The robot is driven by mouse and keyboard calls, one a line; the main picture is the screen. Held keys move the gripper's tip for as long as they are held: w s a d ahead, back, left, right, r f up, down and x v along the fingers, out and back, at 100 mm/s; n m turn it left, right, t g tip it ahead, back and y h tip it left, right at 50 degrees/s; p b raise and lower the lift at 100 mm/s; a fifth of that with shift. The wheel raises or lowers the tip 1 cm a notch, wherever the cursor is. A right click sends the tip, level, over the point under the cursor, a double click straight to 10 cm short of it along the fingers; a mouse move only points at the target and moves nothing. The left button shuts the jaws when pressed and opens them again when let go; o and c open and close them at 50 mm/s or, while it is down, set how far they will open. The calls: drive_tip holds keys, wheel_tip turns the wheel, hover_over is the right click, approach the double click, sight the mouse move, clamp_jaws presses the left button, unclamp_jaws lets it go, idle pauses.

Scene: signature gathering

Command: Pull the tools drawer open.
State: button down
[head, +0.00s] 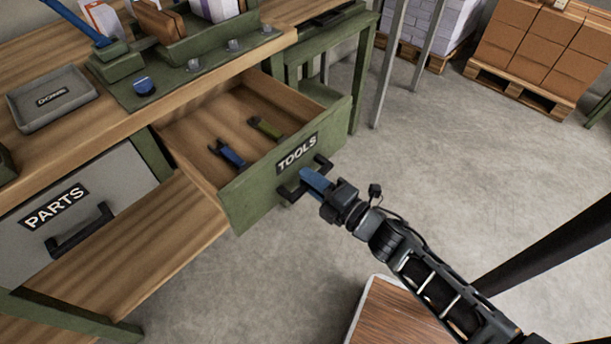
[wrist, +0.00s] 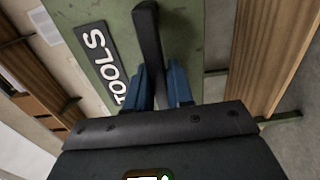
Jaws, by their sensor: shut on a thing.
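The tools drawer (head: 252,197) has a green front with a "TOOLS" label and is pulled well out from under the wooden bench. Its inside shows, with a blue-handled tool (head: 229,154) and an olive-green tool (head: 265,128) lying in it. My gripper (head: 306,182) is at the drawer's black handle (head: 322,162), with blue fingers around the bar. In the wrist view the handle (wrist: 148,45) runs between the blue fingers (wrist: 157,88), which are shut on it. The green drawer front (wrist: 188,30) and part of its label fill the space behind.
A closed grey drawer marked "PARTS" (head: 75,215) is at the left. Pallets with boxes (head: 540,50) stand at the back.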

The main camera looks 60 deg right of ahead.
drive_tip(key=c, duration=1.1)
unclamp_jaws()
drive_tip(key=b+v, duration=0.1)
drive_tip(key=v, duration=0.6)
drive_tip(key=shift+s+a, duration=0.15)
drive_tip(key=shift+s, duration=0.25)
drive_tip(key=s+a+r+m+g+y, duration=0.1)
drive_tip(key=s+a+r+m, duration=0.2)
drive_tip(key=a+r+m, duration=0.2)
drive_tip(key=s+a+r+m+y, duration=0.2)
drive_tip(key=s+a+r+m, duration=0.2)
drive_tip(key=a+r+m, duration=0.1)
drive_tip(key=s+a+r+m+g+y, duration=0.1)
drive_tip(key=s+a+r+m+y, duration=0.1)
drive_tip(key=s+a+r+m, duration=0.1)
drive_tip(key=shift+s+a+r+m+g, duration=0.25)
drive_tip(key=shift+a+r+m+g, duration=0.05)
drive_tip(key=shift+a+r+m, duration=0.7)
